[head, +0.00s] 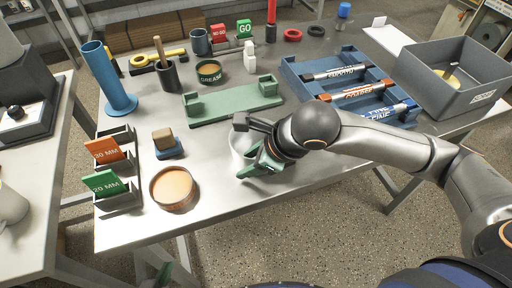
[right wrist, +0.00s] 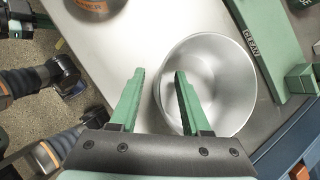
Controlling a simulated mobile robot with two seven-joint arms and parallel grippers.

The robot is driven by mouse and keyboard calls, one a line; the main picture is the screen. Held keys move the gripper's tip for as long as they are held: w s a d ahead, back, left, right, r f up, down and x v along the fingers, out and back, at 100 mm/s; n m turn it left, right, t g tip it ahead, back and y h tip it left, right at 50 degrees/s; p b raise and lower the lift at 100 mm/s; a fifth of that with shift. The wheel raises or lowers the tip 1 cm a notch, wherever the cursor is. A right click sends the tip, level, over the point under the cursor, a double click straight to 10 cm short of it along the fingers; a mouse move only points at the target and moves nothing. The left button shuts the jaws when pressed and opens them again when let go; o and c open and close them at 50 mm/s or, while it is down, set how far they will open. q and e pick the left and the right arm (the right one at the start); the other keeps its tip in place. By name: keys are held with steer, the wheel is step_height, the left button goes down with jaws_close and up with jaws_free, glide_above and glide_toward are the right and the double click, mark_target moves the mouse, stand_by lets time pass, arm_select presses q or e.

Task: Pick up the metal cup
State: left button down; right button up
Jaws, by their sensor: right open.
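The metal cup (right wrist: 225,82) is a round, silvery open cup seen from above in the right wrist view. In the head view the cup (head: 237,143) is partly hidden behind my right gripper (head: 250,168). My right gripper, also in the right wrist view (right wrist: 159,72), is open with green fingers. One finger overlaps the cup's opening and the other lies outside its left rim. I cannot tell whether either touches the cup.
A round tan-topped tin (head: 173,187) stands left of the cup. A green rack (head: 235,103) lies behind it. A blue tray (head: 300,85) with several markers and a grey bin (head: 460,85) are to the right. Bare table lies between tin and cup.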

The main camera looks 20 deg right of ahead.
jaws_close()
stand_by(0.3)
stand_by(0.4)
